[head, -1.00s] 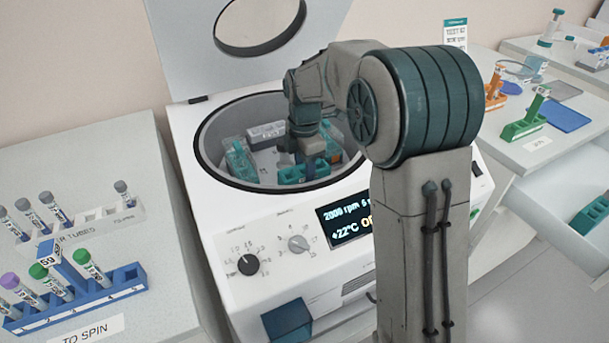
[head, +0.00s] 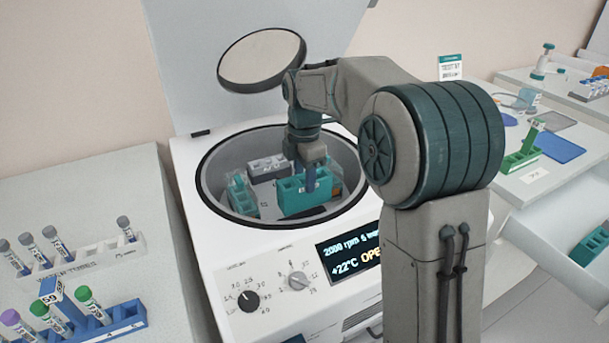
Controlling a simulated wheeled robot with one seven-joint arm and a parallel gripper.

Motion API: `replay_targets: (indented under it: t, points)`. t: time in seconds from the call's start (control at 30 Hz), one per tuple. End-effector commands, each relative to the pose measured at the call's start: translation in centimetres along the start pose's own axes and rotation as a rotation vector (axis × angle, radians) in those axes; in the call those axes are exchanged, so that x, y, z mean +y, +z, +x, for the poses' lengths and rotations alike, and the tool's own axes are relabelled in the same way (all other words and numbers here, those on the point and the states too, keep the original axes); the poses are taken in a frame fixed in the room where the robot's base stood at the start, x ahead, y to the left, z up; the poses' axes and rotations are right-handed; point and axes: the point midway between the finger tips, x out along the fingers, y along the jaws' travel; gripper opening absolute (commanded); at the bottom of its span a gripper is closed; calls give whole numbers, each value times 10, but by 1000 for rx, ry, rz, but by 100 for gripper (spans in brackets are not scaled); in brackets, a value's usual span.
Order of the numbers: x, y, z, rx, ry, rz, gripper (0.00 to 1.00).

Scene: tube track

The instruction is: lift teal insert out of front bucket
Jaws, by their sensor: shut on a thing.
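The teal insert (head: 291,202) is a block with open slots on top. It is in the front part of the round centrifuge bowl, raised above the dark front bucket (head: 304,214), which shows only in part below it. My gripper (head: 310,188) points down over the insert and is shut on it; its fingertips are partly hidden against the insert. The insert looks roughly level, and its slots that I can see look empty.
The open centrifuge (head: 205,224) has a raised lid (head: 190,60). Its bowl also holds a grey insert (head: 268,168) at the back and another teal insert (head: 241,197) at the left. The bowl rim surrounds my gripper. Tube racks stand on the left bench (head: 105,190).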

Motion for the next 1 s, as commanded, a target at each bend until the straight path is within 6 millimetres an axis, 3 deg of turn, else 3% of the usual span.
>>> replay_targets:
  t: [0.7,1.0]
  points:
    - [0,0,-54,0,1,0,19]
    - [0,0,-56,0,1,0,19]
